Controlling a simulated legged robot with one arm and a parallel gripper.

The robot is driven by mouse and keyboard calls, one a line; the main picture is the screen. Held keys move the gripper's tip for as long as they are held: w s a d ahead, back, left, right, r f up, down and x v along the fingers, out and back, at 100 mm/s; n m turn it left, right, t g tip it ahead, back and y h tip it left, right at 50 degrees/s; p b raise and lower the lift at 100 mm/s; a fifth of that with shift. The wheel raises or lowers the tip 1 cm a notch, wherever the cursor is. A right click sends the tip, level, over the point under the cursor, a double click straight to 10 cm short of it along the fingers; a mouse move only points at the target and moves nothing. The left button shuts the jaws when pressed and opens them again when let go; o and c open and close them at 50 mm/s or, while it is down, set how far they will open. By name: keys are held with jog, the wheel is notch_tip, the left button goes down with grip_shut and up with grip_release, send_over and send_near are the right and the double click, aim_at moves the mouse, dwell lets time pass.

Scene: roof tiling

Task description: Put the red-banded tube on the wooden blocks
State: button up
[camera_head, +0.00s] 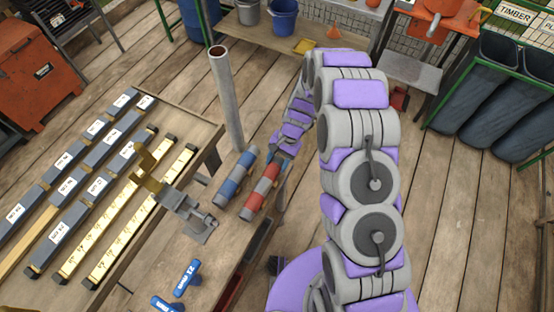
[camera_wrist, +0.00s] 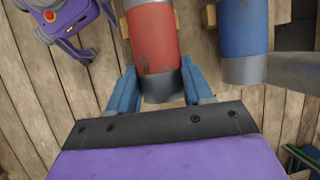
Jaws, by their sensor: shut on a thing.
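The red-banded tube (camera_head: 262,190), grey with red bands, lies slanted near the right edge of the workbench in the head view. My gripper (camera_head: 285,151) is at its far end. In the wrist view, the blue fingers of my gripper (camera_wrist: 159,82) are on either side of the grey end of the red-banded tube (camera_wrist: 152,42), shut on it. Small parts of tan wooden blocks (camera_wrist: 178,20) show beside the tube; the rest is hidden. I cannot tell whether the tube rests on them.
A blue-banded tube (camera_head: 237,176) lies alongside, also in the wrist view (camera_wrist: 243,42). A tall grey pipe (camera_head: 226,98) stands behind. A metal clamp tool (camera_head: 187,209), blue-handled items (camera_head: 187,278) and labelled dark bars (camera_head: 65,188) occupy the workbench. Plank floor is open at right.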

jog(key=o, duration=1.4)
jog(key=shift+o, duration=0.2)
jog(key=p+v, duration=0.3)
jog(key=v, duration=1.4)
jog(key=shift+d+r, duration=0.15)
jog(key=shift+r, duration=0.1)
